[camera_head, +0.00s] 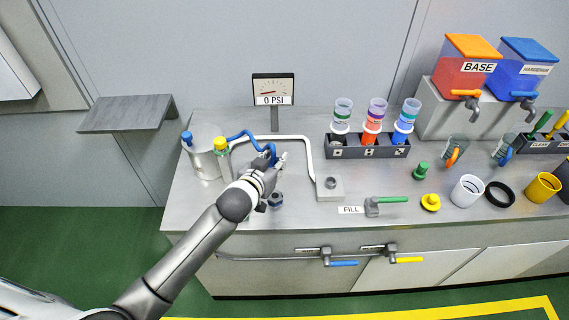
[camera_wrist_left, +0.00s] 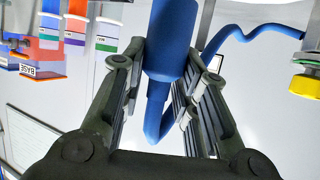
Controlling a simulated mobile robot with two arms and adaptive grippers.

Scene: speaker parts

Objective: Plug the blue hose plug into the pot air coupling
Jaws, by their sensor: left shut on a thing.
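My left gripper (camera_head: 272,166) is shut on the blue hose plug, above the bench behind its front edge. In the left wrist view the thick blue plug (camera_wrist_left: 167,45) sits between the two dark fingers (camera_wrist_left: 160,95). The blue hose (camera_head: 240,134) curves from the gripper left toward the metal pot (camera_head: 203,160). The plug is apart from the pot. A blue fitting (camera_head: 187,138) is on the pot's left side, and a yellow-and-green cap (camera_head: 221,144) is at its right. I cannot tell which is the air coupling. My right gripper is not in view.
A gauge (camera_head: 273,90) reading 0 PSI stands behind. A white pipe (camera_head: 300,138) runs to a metal block (camera_head: 330,187). A rack (camera_head: 366,147) of bottles, a FILL valve (camera_head: 385,203) and cups stand to the right.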

